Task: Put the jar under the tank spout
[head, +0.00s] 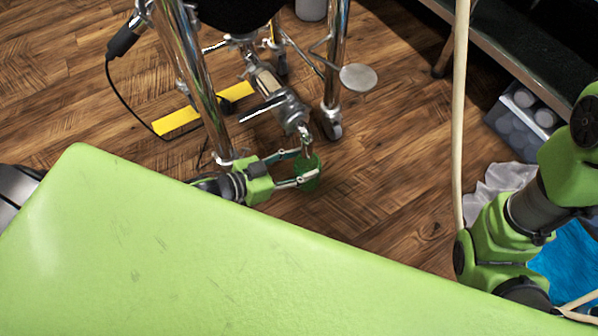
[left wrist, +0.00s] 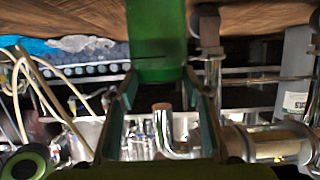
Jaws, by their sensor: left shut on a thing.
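The jar (head: 308,172) is green and looks see-through. My left gripper (head: 300,168) is shut on it, low over the floor beside the tank's legs; the fingers and part of the jar (left wrist: 156,40) also show in the left wrist view. The tank (head: 238,12) shows only as a dark underside at the top of the head view. Its metal spout (head: 305,140) points down right by the jar's top; the bent pipe (left wrist: 168,135) also shows in the left wrist view. I cannot tell whether spout and jar touch. My right gripper is out of view.
Chrome legs (head: 197,75) with casters stand around the spout. A black cable and yellow bars (head: 178,121) lie to the left. A pale hose (head: 461,110) hangs at the right, near a clear bin (head: 520,120). Wooden floor right of the jar is open.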

